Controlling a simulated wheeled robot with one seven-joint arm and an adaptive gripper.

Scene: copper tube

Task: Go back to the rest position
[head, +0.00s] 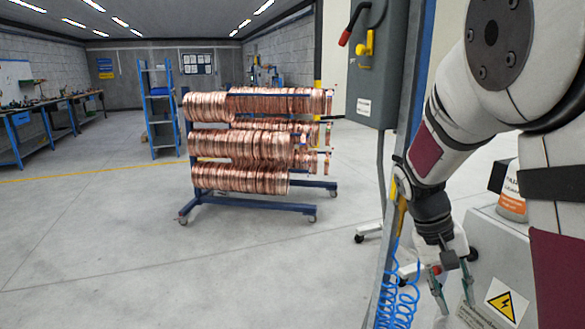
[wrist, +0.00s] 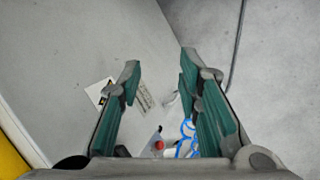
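My gripper (head: 453,298) hangs at the lower right of the head view, fingers pointing down, beside a grey cabinet (head: 505,255) with a yellow warning sign (head: 506,303). In the wrist view my gripper (wrist: 158,75) has its two green-padded fingers spread apart with nothing between them. Copper tube coils (head: 240,145) hang in several rows on a blue wheeled rack (head: 255,204), well away from the gripper.
A blue post (head: 405,150) with a grey switch box (head: 372,65) stands close beside my arm. A coiled blue hose (head: 398,300) hangs near the gripper. A blue shelf (head: 158,110) and workbenches (head: 50,110) stand behind. The floor at left is clear.

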